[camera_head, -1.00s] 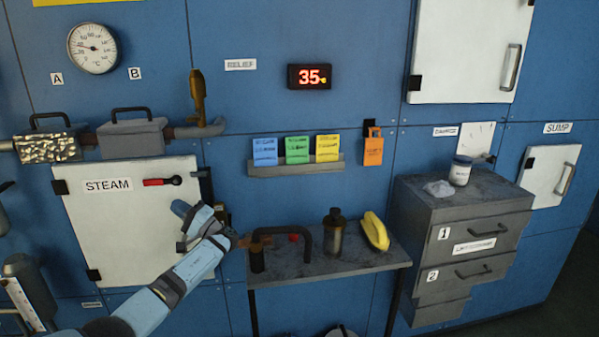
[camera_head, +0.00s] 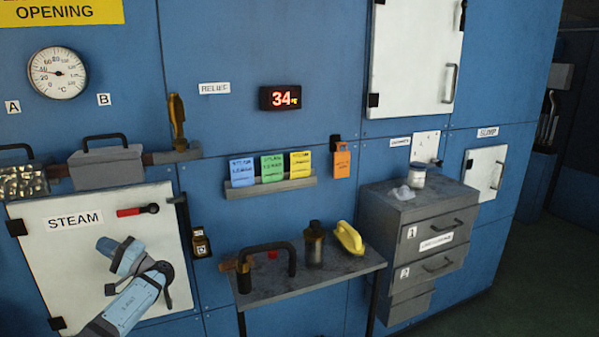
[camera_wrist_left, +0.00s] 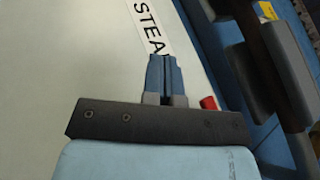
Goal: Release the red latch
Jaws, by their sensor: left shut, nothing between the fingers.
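The red latch (camera_head: 131,212) is a short red handle with a dark pivot at its right end. It lies about level near the top right of the white STEAM door (camera_head: 40,275), right of the STEAM label (camera_head: 73,221). The door appears closed. My left gripper (camera_head: 104,244) is in front of the door, below the label and lower left of the latch. In the left wrist view its blue fingers (camera_wrist_left: 164,80) are together and empty. A bit of the red latch (camera_wrist_left: 208,103) shows just right of them, partly hidden by the palm. My right gripper is not visible.
A dark upright bar (camera_head: 187,225) and a small yellow-labelled box (camera_head: 201,243) are at the door's right edge. A grey shelf (camera_head: 335,282) holds a dark-handled piece, a canister (camera_head: 314,245) and a yellow object (camera_head: 349,238). Grey boxes on a pipe sit above the door.

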